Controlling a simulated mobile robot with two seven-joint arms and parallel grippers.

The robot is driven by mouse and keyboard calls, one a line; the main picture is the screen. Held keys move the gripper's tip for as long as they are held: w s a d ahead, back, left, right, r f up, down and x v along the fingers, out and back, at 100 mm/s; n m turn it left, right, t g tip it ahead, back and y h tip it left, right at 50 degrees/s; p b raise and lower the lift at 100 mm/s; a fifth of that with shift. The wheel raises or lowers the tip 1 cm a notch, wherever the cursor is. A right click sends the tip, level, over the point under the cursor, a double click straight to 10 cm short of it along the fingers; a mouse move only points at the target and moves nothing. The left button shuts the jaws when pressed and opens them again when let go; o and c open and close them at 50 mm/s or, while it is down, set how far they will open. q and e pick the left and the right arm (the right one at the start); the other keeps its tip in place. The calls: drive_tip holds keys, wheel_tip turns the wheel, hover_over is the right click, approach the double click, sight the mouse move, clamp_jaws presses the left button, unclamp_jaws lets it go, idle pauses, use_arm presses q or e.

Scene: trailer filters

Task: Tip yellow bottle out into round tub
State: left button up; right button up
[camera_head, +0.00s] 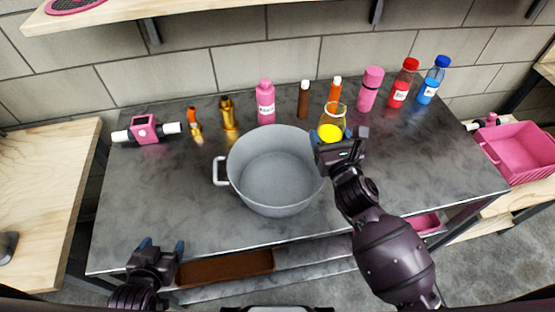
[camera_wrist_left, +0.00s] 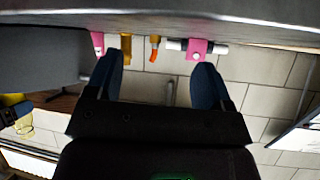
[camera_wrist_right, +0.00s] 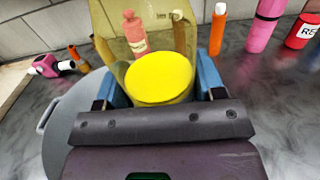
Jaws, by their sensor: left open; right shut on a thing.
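The yellow bottle (camera_head: 332,131) is clear glass with yellow liquid inside. My right gripper (camera_head: 338,137) is shut on it and holds it roughly upright at the right rim of the round tub. The yellow liquid fills the middle of the right wrist view (camera_wrist_right: 160,78), between the blue fingers. The round tub (camera_head: 272,170) is a wide grey pot with a white side handle, in the middle of the table, and looks empty. It shows partly in the right wrist view (camera_wrist_right: 70,125), behind my gripper. My left gripper (camera_head: 162,246) is open and empty at the table's front left.
Along the back of the dark table (camera_head: 150,210) stand gold bottles (camera_head: 228,113), a pink bottle (camera_head: 265,102), a brown one (camera_head: 304,99), an orange one (camera_head: 335,90), and red (camera_head: 403,83) and blue (camera_head: 434,80) ones. A pink device (camera_head: 145,130) lies back left. The front left is clear.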

drive_tip(key=shift+d+r+n+p, duration=0.1)
drive_tip(key=shift+r+n+p, duration=0.15)
drive_tip(key=shift+n+p, duration=0.15)
drive_tip(key=shift+r+n+g+p, duration=0.1)
drive_tip(key=shift+n+g+p, duration=0.3)
drive_tip(key=shift+n, duration=0.3)
drive_tip(key=shift+n+g+h+p, duration=0.3)
drive_tip(key=shift+n+p, duration=0.25)
drive_tip(key=shift+n, duration=0.85)
drive_tip(key=shift+a+f+n+h, duration=0.2)
drive_tip(key=shift+f+n+h, duration=0.1)
drive_tip(key=shift+f+n, duration=0.65)
drive_tip(key=shift+d+f+n+g+h, duration=0.2)
drive_tip(key=shift+d+n, duration=0.1)
drive_tip(key=shift+n, duration=0.25)
drive_tip(key=shift+d+f+n+g+h, duration=0.1)
drive_tip(key=shift+d+n+g, duration=0.15)
drive_tip(key=shift+n, duration=0.25)
drive_tip(key=shift+d, duration=0.15)
drive_tip(key=shift+d+f+n+h+b, duration=0.3)
drive_tip(key=shift+f+n+h+b, duration=0.1)
drive_tip(key=shift+f+n+b, duration=0.45)
drive_tip(key=shift+d+r+n+h, duration=0.2)
drive_tip(key=shift+n+h, duration=0.1)
drive_tip(key=shift+n, duration=0.45)
drive_tip(key=shift+a+p, duration=0.25)
drive_tip(key=shift+p, duration=0.3)
